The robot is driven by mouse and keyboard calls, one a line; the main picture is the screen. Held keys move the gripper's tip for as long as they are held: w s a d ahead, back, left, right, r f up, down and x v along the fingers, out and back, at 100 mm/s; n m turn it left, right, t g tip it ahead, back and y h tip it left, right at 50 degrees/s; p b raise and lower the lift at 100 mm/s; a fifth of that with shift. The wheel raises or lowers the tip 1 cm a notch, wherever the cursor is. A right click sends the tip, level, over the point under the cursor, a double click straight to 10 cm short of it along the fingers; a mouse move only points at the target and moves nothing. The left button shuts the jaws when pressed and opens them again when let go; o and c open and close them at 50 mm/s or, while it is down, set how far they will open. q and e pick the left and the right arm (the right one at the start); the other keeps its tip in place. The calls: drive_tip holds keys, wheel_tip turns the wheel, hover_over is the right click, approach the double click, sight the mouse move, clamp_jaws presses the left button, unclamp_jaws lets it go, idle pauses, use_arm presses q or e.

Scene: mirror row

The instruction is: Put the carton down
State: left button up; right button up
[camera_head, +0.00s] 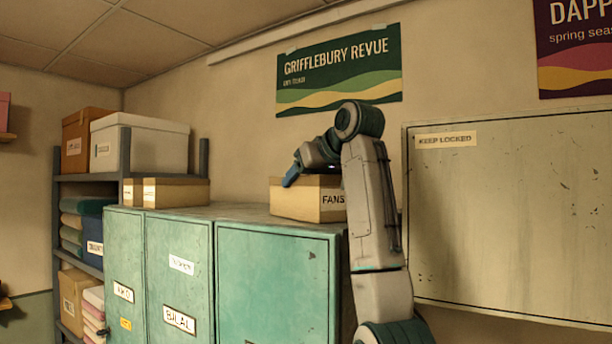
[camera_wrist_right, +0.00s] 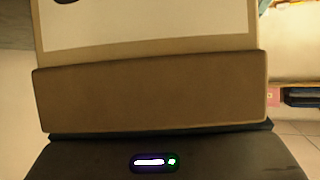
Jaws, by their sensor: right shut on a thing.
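A tan carton (camera_head: 296,199) with a white label reading "FANS" is on or just above the top of the green lockers (camera_head: 245,213); I cannot tell whether it touches. My right gripper (camera_head: 292,178) is at the carton's upper left edge in the head view, and my right arm hides part of the carton's right side. In the right wrist view the carton (camera_wrist_right: 150,98) fills the middle, close against the gripper, with its pale label above. The right gripper is shut on the carton. My left gripper is in neither view.
Two small labelled cartons (camera_head: 180,192) stand at the left of the locker top, with free room between them and the FANS carton. A shelf (camera_head: 123,150) with boxes and folded cloth stands at the left. A grey cabinet marked "KEEP LOCKED" (camera_head: 510,220) is on the right wall.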

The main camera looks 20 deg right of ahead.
drive_tip(key=shift+s, duration=0.1)
drive_tip(key=o, duration=1.1)
drive_tip(key=shift+o, duration=0.2)
drive_tip(key=shift+s+r, duration=0.15)
drive_tip(key=shift+s, duration=0.05)
drive_tip(key=b+v, duration=0.6)
drive_tip(key=v, duration=0.5)
drive_tip(key=shift+s+r+b, duration=0.15)
drive_tip(key=shift+s+b, duration=0.05)
drive_tip(key=shift+b, duration=0.1)
